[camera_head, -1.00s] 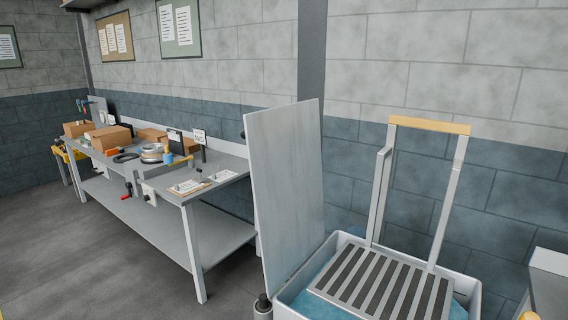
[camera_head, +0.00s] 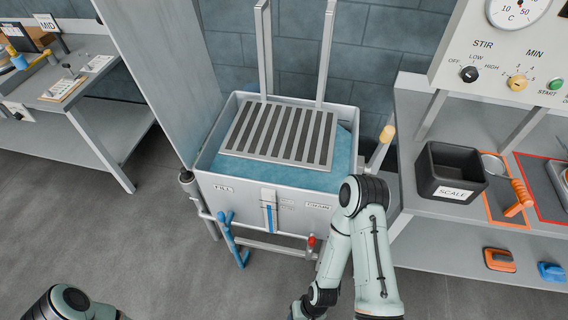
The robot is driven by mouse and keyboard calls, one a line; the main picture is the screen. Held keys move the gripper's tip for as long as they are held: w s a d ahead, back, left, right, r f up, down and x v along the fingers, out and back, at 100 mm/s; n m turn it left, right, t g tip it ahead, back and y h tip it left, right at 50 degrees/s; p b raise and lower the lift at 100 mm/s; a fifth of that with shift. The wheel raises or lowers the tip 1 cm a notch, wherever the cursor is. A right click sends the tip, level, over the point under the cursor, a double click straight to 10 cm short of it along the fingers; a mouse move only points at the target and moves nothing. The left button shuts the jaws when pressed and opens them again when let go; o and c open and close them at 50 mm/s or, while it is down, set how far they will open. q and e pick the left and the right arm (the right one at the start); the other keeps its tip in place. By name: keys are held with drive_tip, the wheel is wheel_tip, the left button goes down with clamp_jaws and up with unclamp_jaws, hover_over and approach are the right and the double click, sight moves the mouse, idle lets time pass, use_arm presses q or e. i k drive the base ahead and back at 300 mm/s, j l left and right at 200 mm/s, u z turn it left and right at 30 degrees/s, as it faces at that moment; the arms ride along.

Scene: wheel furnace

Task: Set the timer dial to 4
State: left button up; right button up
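The timer dial (camera_head: 517,83) is a small yellow knob under the word MIN, on the cream control panel (camera_head: 450,50) at the upper right. Small numbers are printed around it; its pointer is too small to read. My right arm is folded in front of the tank, below and left of the dial, and well apart from it. A piece of my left arm shows at the bottom left corner. Neither gripper shows in the picture.
A black STIR knob (camera_head: 469,74), a green START button (camera_head: 555,84) and a round gauge (camera_head: 517,8) share the panel. Below are a black SCALE bin (camera_head: 452,172) and a strainer (camera_head: 511,184). The water tank (camera_head: 258,191) with a slatted rack (camera_head: 278,134) stands at centre.

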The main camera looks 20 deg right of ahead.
sight(517, 83)
drive_tip(key=z, duration=2.25)
drive_tip(key=i+l, duration=0.15)
drive_tip(key=l, duration=0.15)
drive_tip(key=i+l, duration=0.15)
drive_tip(key=l, duration=0.15)
